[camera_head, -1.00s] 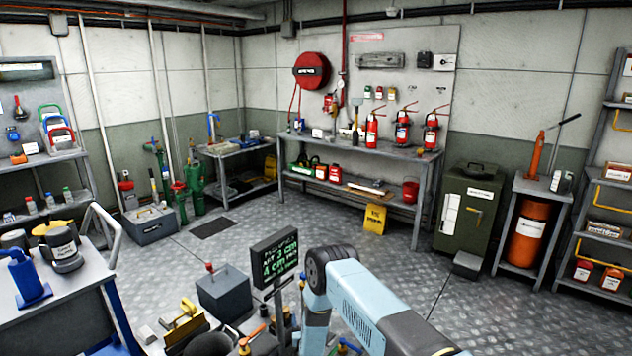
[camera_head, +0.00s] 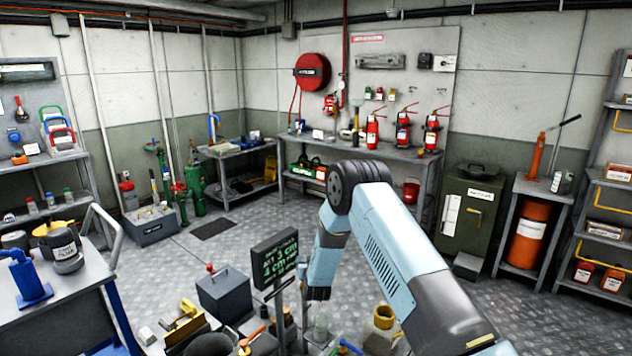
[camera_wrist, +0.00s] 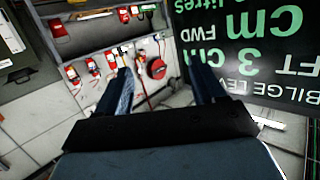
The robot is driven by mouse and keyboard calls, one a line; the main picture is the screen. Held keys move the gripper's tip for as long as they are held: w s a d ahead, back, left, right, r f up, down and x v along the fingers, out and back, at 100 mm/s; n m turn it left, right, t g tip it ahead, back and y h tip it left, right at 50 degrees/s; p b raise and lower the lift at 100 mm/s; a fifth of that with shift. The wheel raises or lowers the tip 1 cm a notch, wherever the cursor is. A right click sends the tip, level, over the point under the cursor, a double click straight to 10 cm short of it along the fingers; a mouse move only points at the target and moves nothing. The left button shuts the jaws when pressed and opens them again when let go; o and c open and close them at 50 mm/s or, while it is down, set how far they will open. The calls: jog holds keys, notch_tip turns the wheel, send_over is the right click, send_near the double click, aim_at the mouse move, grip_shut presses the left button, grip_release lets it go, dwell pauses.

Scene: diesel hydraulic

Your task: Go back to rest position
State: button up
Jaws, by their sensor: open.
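My gripper (camera_wrist: 160,72) is open in the wrist view, its two dark fingers apart with nothing between them. In the head view my bent arm rises from the lower right to a dark elbow joint and drops to the wrist beside the display. The fingers are not clear there. The black display with green text (camera_head: 275,258) stands left of my wrist. It fills the upper right of the wrist view (camera_wrist: 250,45), upside down and close to the right finger; I cannot tell whether they touch.
A grey box with a red knob (camera_head: 224,293) is left of the display. A blue-and-grey cart (camera_head: 70,295) is at left. A workbench with extinguishers (camera_head: 403,155) and a green cabinet (camera_head: 467,215) stand behind. Mid-floor is open.

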jog(key=s+d+r+g, duration=0.1)
jog(key=d+r, duration=0.2)
jog(key=r, duration=0.7)
jog(key=s+d+r+g, duration=0.1)
jog(key=d+r, duration=0.1)
jog(key=r, duration=0.8)
jog(key=s+d+r+g, duration=0.1)
jog(key=s+d+r, duration=0.3)
jog(key=s+r, duration=0.3)
jog(key=s+d+r+g, duration=0.2)
jog(key=s+d+r, duration=0.3)
jog(key=r, duration=0.4)
jog(key=s+d+r+g, duration=0.1)
jog(key=s+d, duration=0.3)
jog(key=s, duration=1)
jog(key=s+d+r+g+h, duration=0.1)
jog(key=s+d+r, duration=0.3)
jog(key=s, duration=1)
jog(key=s+d+r+m+g+h, duration=0.1)
jog(key=s+d+r+g, duration=0.1)
jog(key=s, duration=1.2)
jog(key=d+r, duration=0.1)
jog(key=d, duration=0.1)
jog(key=shift+s+d+g, duration=0.3)
jog(key=shift+s+g, duration=0.1)
jog(key=shift+c, duration=0.2)
